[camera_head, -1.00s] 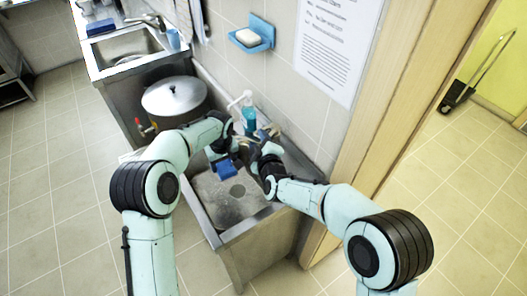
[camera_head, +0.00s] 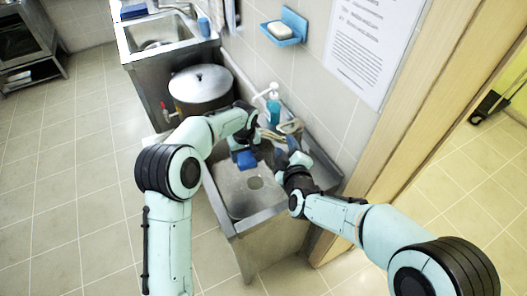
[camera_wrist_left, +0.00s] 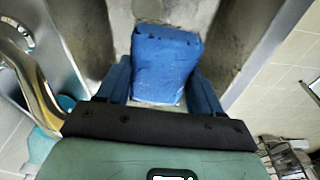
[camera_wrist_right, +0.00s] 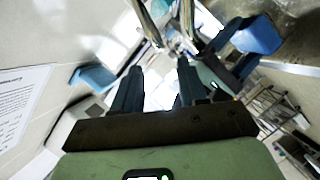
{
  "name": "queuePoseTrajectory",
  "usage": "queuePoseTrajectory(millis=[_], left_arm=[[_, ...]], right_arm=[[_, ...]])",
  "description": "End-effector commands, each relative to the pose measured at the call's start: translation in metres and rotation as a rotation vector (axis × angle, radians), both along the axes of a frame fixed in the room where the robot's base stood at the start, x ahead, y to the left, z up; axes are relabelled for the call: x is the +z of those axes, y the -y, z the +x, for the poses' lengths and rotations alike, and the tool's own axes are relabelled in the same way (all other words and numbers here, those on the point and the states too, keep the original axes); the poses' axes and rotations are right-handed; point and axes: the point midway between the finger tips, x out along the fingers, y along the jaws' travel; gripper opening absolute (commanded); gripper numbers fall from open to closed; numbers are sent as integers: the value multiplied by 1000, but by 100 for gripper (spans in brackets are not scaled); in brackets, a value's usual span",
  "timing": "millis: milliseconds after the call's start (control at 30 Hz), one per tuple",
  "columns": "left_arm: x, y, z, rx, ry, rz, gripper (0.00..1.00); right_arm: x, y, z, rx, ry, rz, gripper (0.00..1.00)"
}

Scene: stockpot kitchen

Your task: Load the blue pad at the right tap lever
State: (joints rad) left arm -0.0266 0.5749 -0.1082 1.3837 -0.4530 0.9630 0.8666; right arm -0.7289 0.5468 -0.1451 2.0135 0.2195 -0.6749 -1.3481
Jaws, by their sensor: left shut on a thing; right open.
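The blue pad (camera_head: 246,159) is held over the sink basin by my left gripper (camera_head: 250,151). In the left wrist view the pad (camera_wrist_left: 165,65) sits between the two blue fingers, which are shut on it. My right gripper (camera_head: 284,157) is by the tap at the sink's wall side, to the right of the pad. In the right wrist view its fingers (camera_wrist_right: 158,75) are apart with no thing gripped between them. Metal tap parts (camera_wrist_right: 150,22) lie just beyond the fingertips. The tap (camera_head: 290,127) is partly hidden by my arms, and I cannot tell which lever shows.
A blue-liquid pump bottle (camera_head: 273,108) stands behind the sink (camera_head: 232,205). A lidded stockpot (camera_head: 201,85) stands to the left. A blue soap holder (camera_head: 284,28) and a paper notice (camera_head: 372,45) are on the wall. A wooden door frame (camera_head: 405,130) is at right.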

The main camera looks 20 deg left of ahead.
Motion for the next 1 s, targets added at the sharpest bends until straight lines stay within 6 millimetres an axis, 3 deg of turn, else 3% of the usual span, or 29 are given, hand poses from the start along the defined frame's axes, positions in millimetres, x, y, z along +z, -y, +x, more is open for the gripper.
queuePoseTrajectory(millis=[633, 767, 1000], left_arm=[[0, 0, 0, 0, 0, 0, 41], [0, 0, 0, 0, 0, 0, 41], [0, 0, 0, 0, 0, 0, 41]], right_arm=[[-3, -10, 1, -57, 74, -69, 43], [-7, -15, 13, -58, 73, -69, 43], [-16, -33, 53, -59, 73, -68, 43]])
